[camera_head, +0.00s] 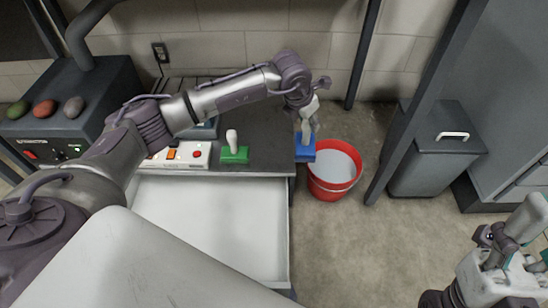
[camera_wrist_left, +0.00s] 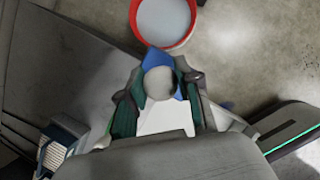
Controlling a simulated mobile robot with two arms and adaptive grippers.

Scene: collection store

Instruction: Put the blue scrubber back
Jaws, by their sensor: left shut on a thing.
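The blue scrubber (camera_head: 305,150) has a blue head and a white handle. My left gripper (camera_head: 307,118) is shut on its handle, with the blue head hanging down. In the head view, the head is at the right end of the dark counter, beside the left rim of the red bucket (camera_head: 321,187). In the left wrist view, the blue head (camera_wrist_left: 161,58) shows beyond the pale handle between my left fingers (camera_wrist_left: 158,95), with the bucket (camera_wrist_left: 153,41) just past it. I cannot tell the scrubber's height above the counter. My right gripper (camera_head: 508,250) is at the lower right, away from these things.
A green scrubber (camera_head: 234,154) stands upright on the dark counter (camera_head: 268,128). A white panel with buttons (camera_head: 182,155) is left of it. Below is an open white drawer (camera_head: 215,215). A grey bin (camera_head: 437,158) stands right of a dark post. The floor right of the bucket is clear.

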